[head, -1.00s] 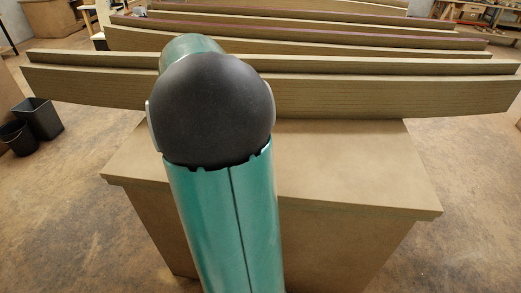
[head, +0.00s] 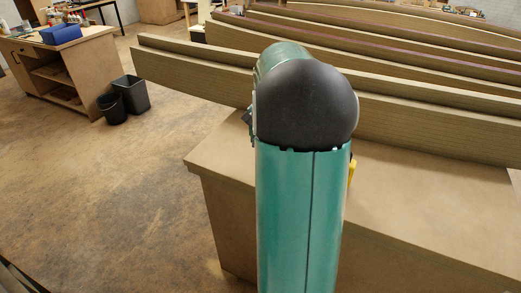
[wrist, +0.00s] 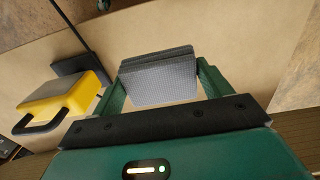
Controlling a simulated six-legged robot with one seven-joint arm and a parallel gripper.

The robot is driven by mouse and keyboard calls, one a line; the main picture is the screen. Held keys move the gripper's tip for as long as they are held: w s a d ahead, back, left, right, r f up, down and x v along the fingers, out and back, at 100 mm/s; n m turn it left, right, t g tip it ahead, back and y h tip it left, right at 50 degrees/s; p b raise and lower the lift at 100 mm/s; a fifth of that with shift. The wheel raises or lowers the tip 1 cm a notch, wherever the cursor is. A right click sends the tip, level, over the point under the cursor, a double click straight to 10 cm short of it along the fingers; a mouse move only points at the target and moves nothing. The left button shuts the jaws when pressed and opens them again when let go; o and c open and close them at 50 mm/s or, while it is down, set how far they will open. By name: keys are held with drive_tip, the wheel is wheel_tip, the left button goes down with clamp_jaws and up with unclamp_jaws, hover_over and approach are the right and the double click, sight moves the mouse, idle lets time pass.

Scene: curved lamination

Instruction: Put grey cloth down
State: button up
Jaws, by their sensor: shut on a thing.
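In the wrist view the grey cloth (wrist: 158,80) is a folded, checkered-textured piece. It sits between the two green fingers of my gripper (wrist: 160,88), which is shut on it. A tan surface lies behind the cloth; I cannot tell how far below it is. In the head view my own arm hides the gripper and the cloth.
A yellow case with a black handle (wrist: 62,102) is left of my gripper. The tan bench (head: 420,213) carries long curved wooden beams (head: 190,67). Dark bins (head: 131,95) and a workbench with a blue box (head: 61,34) stand left. Open floor lies between.

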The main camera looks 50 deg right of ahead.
drive_tip(key=w+d+f, duration=0.1)
drive_tip(key=w+f, duration=0.1)
drive_tip(key=w+d+f, duration=0.1)
drive_tip(key=w+f, duration=0.2)
drive_tip(key=w+d+f, duration=0.1)
drive_tip(key=w+f, duration=0.1)
drive_tip(key=w, duration=0.1)
drive_tip(key=shift+w+f, duration=0.1)
drive_tip(key=shift+f, duration=0.05)
drive_tip(key=shift+w+f, duration=0.15)
drive_tip(key=shift+f, duration=1.6)
drive_tip(key=shift+f, duration=0.15)
drive_tip(key=o, duration=0.9)
drive_tip(key=shift+o, duration=0.2)
